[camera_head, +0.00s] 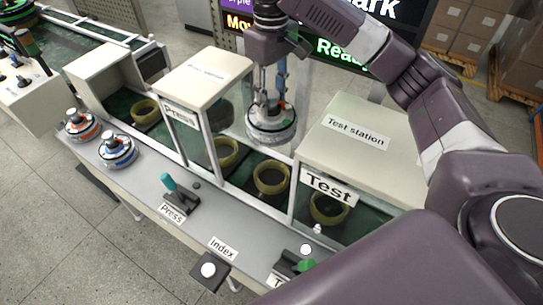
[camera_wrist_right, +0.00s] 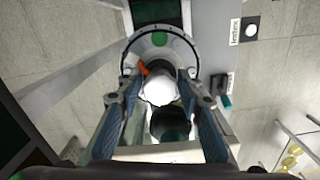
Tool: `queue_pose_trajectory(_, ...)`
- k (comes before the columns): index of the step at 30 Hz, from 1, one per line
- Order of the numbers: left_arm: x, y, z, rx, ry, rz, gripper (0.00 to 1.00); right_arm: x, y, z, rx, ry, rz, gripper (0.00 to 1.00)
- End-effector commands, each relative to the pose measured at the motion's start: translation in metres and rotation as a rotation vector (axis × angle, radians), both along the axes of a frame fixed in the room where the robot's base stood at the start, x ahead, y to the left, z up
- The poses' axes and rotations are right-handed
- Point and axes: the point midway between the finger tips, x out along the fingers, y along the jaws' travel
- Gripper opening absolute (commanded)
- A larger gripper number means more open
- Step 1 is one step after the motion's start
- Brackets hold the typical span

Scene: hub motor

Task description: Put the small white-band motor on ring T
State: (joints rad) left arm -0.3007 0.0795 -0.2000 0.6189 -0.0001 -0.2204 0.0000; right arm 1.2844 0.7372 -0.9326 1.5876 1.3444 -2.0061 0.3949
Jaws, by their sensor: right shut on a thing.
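My right gripper (camera_head: 269,98) comes in from above and is shut on the hub of a grey motor with a white band (camera_head: 271,126). The motor hangs roughly upright above the line, between the press station and the test station. In the wrist view the motor (camera_wrist_right: 190,55) is a round disc with a green spot, and my fingers (camera_wrist_right: 163,100) flank its pale hub. Below it a yellow ring (camera_head: 271,179) lies on the green belt in the open gap. Another ring (camera_head: 329,208) sits inside the test station. No letter T is readable on any ring. My left gripper is out of view.
The press station (camera_head: 203,75) and test station (camera_head: 365,135) flank the gap. More rings lie at the press (camera_head: 226,155) and further left (camera_head: 146,112). A red-band motor (camera_head: 81,125) and a blue-band motor (camera_head: 118,150) stand on the front ledge, with Press lever (camera_head: 177,193) and Index button (camera_head: 208,270).

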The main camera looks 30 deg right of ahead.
Motion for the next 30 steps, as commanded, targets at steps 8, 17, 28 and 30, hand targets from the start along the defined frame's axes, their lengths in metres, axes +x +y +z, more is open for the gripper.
queue_pose_trajectory(8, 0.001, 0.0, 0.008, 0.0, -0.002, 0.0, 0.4, -0.001, -0.001, -0.048, 0.0, 0.002, -0.001, 0.0)
queue_pose_trajectory(17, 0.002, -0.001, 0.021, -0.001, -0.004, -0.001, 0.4, -0.001, 0.0, -0.113, 0.001, 0.0, 0.0, 0.0)
queue_pose_trajectory(28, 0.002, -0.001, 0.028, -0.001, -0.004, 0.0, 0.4, 0.001, 0.0, -0.152, 0.001, -0.004, 0.0, 0.0)
queue_pose_trajectory(30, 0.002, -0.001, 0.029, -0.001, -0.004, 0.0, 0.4, 0.001, 0.0, -0.158, 0.001, -0.003, 0.0, 0.0)
